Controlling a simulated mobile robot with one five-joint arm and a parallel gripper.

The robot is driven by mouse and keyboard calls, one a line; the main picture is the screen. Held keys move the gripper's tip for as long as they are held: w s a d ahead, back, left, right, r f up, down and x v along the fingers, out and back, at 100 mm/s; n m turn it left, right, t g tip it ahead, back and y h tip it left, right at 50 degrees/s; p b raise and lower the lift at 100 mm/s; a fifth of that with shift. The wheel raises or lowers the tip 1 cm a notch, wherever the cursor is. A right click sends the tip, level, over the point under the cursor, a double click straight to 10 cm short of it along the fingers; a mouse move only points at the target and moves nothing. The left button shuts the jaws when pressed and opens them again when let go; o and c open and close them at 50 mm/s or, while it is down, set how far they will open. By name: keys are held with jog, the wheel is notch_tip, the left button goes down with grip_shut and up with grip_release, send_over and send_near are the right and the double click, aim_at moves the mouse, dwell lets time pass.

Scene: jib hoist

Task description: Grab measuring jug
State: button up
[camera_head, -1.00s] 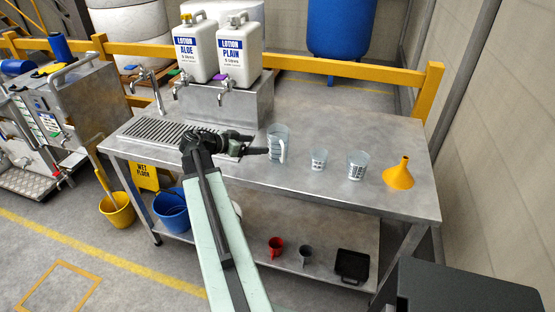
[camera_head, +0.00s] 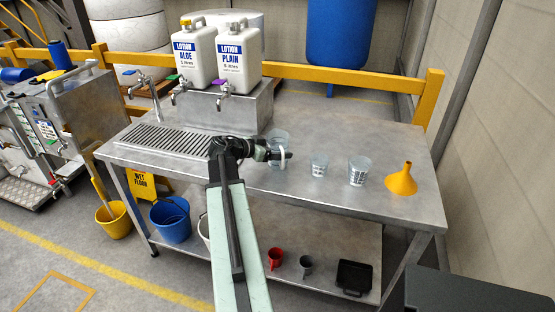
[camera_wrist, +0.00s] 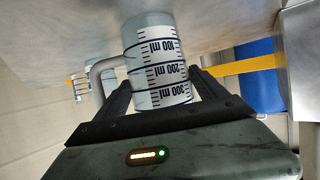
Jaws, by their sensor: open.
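The measuring jug (camera_head: 279,137) stands on the steel bench, clear with a pale handle. In the wrist view the jug (camera_wrist: 155,62) appears upside down, with its 100 to 300 ml scale facing me and its handle on the left. My gripper (camera_head: 277,155) is at the jug's near side and hides part of it. In the wrist view the open fingers of my gripper (camera_wrist: 163,88) show on either side of the jug's body, the left one close to the handle. I cannot tell whether they touch it.
Two smaller beakers (camera_head: 319,166) (camera_head: 358,171) and a yellow funnel (camera_head: 402,181) stand to the right on the bench (camera_head: 300,196). A drain grate (camera_head: 168,139) and two lotion canisters (camera_head: 195,58) (camera_head: 238,58) are to the left and behind. Mugs (camera_head: 275,259) sit on the lower shelf.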

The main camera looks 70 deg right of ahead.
aim_at(269, 140)
jog(key=c, duration=1.2)
jog(key=shift+r, duration=0.15)
jog(key=shift+r+p, duration=0.2)
jog(key=shift+p, duration=0.2)
jog(key=r+p, duration=0.2)
jog(key=a+r+p, duration=0.1)
jog(key=shift+w+r, duration=0.15)
jog(key=shift+w, duration=0.1)
jog(key=w+a+r+p, duration=0.1)
jog(key=w+a, duration=0.6)
jog(key=a, duration=0.6)
jog(key=shift+a, duration=0.15)
